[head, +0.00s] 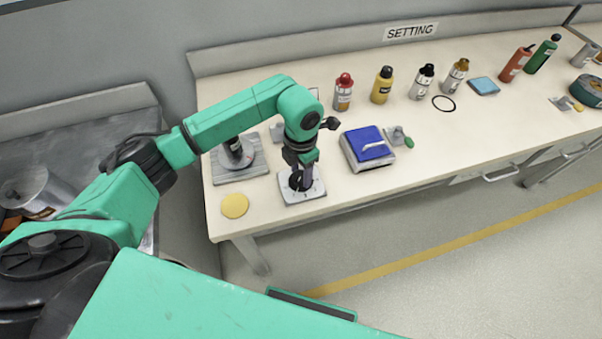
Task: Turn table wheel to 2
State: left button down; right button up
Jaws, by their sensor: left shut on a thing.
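A small pale square plate (316,191) with a dark round wheel (295,182) on it lies near the front edge of the table, left of the blue-lidded box. My left gripper (300,179) points down over this plate and is shut on the wheel. The gripper hides much of the wheel, and the marks on the plate are too small to read. I cannot tell which number the wheel points at. My right gripper is not in view.
The table (440,140) carries a grey board with a round device (239,160), a yellow disc (234,205), a blue-lidded box (368,148), a green-knobbed fitting (399,138) and several bottles at the back.

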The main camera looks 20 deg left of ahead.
pick_arm(q)
jog(key=n+b, duration=0.1)
jog(key=n, duration=0.2)
jog(key=shift+w+n, duration=0.1)
jog(key=shift+n, duration=0.2)
jog(key=shift+r+n+b, duration=0.15)
jog(key=shift+n+b, duration=0.15)
jog(key=shift+n, duration=1.1)
jog(key=shift+c, duration=1.4)
grip_release()
